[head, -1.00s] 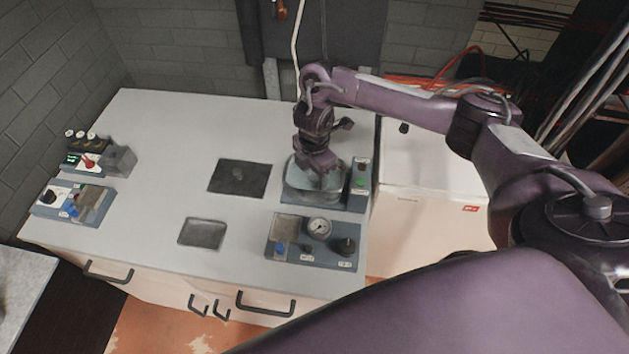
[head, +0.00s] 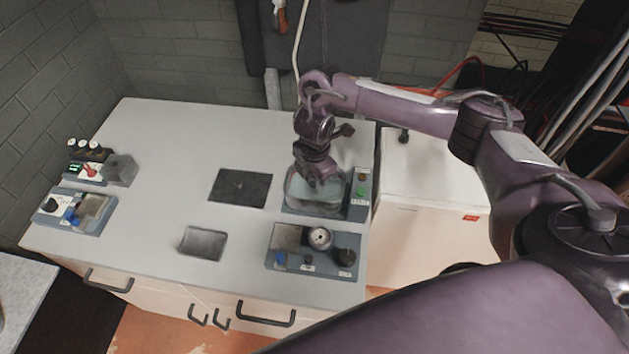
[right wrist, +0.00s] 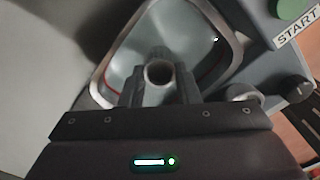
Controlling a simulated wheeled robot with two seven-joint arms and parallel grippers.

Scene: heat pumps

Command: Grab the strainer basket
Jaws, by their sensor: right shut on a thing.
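My right gripper (head: 318,184) reaches down into a rounded square basin (head: 300,200) in the blue-grey unit at the right of the white cabinet top. In the right wrist view its fingers (right wrist: 160,85) are shut on a grey upright post with a round, hollow top. I take this post as the handle of the strainer basket (right wrist: 160,72). Its lower part is hidden by the gripper. The basin's metal rim (right wrist: 222,25) and a thin red line inside it show around the fingers. My left gripper is not in view.
A green button marked START (right wrist: 290,8) sits close beside the basin. A gauge panel (head: 318,238) stands in front of it. A dark square plate (head: 240,187) and a small grey recess (head: 203,243) lie to the left. Control boxes (head: 75,212) stand at the far left.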

